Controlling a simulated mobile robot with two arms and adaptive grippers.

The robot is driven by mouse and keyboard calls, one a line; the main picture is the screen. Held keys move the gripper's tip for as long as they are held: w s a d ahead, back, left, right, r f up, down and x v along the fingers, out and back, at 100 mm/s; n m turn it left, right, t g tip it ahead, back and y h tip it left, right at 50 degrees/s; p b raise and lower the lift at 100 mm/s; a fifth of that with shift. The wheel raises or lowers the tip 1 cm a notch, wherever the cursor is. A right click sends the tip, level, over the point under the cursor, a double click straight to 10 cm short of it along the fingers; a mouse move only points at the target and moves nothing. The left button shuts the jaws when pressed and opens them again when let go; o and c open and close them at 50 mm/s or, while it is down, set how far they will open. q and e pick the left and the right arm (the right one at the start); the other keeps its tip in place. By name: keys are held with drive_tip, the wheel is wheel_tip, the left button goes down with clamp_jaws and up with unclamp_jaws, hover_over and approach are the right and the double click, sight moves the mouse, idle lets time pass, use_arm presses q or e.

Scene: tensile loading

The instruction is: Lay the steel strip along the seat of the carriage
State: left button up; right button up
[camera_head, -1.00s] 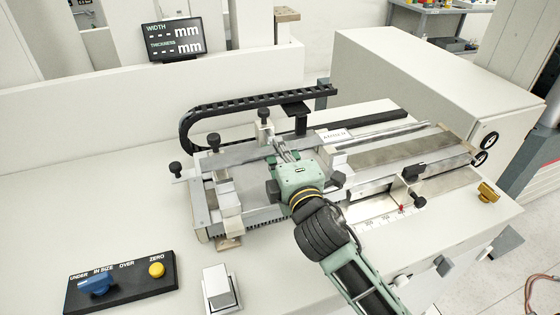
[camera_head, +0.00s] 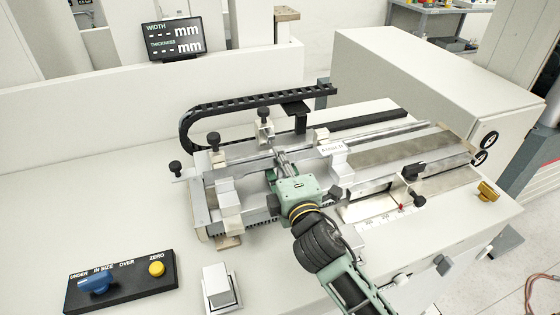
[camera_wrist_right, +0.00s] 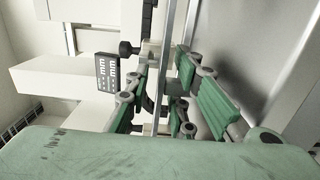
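The steel strip (camera_head: 390,136) is a long, thin, bright bar with a white label on it, lying lengthwise over the carriage (camera_head: 199,203), a metal frame with clamp blocks and black knobs. My right gripper (camera_head: 278,158) is over the middle of the carriage, its fingers on the strip. In the right wrist view the strip (camera_wrist_right: 165,70) runs between the green fingers (camera_wrist_right: 163,95). The fingers partly hide the strip and the seat. I cannot tell whether the strip touches the seat. My left gripper is not in view.
Black-knobbed clamps (camera_head: 263,125) stand at the carriage's back edge. A black cable chain (camera_head: 255,103) curves behind it. A button panel (camera_head: 122,280) and a small white-and-grey block (camera_head: 219,288) are at the front left. The display (camera_head: 174,39) reads dashes. The left tabletop is clear.

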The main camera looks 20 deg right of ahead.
drive_tip(key=shift+r, duration=0.15)
drive_tip(key=s+b, duration=0.2)
drive_tip(key=s, duration=1)
drive_tip(key=shift+b, duration=0.35)
drive_tip(key=shift+c, duration=0.3)
idle(0.4)
